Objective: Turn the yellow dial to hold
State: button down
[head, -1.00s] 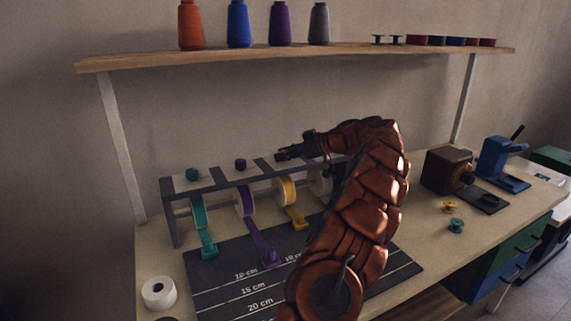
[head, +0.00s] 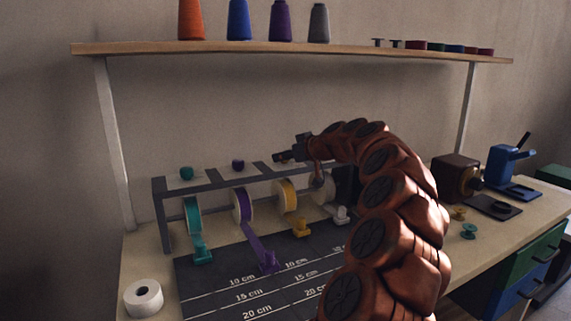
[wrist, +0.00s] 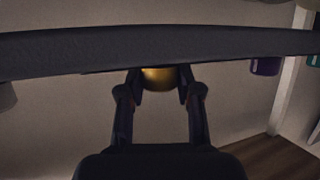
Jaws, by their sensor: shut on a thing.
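My gripper (head: 282,156) is above the rack (head: 216,186), by the panel over the yellow ribbon roll (head: 286,192). In the wrist view, which looks upside down, my gripper (wrist: 158,90) has its two fingers on either side of the yellow dial (wrist: 158,77) and is shut on it. In the head view my gripper hides this dial. The dial's marks, including hold, cannot be read in either view. The teal dial (head: 187,173) and the purple dial (head: 238,163) stand on the rack to the left.
Teal (head: 193,216), purple (head: 243,206) and white (head: 323,191) rolls hang in the rack. A dark measuring mat (head: 215,283) lies in front. A shelf (head: 250,48) with thread cones runs overhead.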

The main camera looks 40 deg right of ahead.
jog(key=m+h, duration=0.2)
jog(key=h, duration=0.1)
jog(key=shift+r+m+g+p, duration=0.1)
jog(key=shift+m+g+p, duration=0.2)
jog(key=m+h+p, duration=0.1)
jog(key=p, duration=0.1)
jog(key=m+g+h+p, duration=0.1)
jog(key=m+h+p, duration=0.1)
jog(key=shift+r+g+h, duration=0.2)
jog(key=shift+g+h, duration=0.1)
jog(key=m+g+h+p, duration=0.1)
jog(key=m+p, duration=0.1)
jog(key=p, duration=0.3)
jog(key=shift+h, duration=0.3)
jog(key=shift+m+g+h+p, duration=0.3)
jog(key=shift+p, duration=0.55)
jog(key=m+g+h+p, duration=0.1)
jog(key=p, duration=0.4)
jog(key=shift+m+p, duration=0.3)
jog(key=shift+p, duration=0.05)
jog(key=shift+w+f+m+g+h+p, duration=0.15)
jog(key=shift+m+g+h+p, duration=0.6)
jog(key=shift+p, duration=1.25)
jog(key=c, duration=0.8)
grip_release()
jog(key=shift+f, duration=0.1)
jog(key=shift+o, duration=0.2)
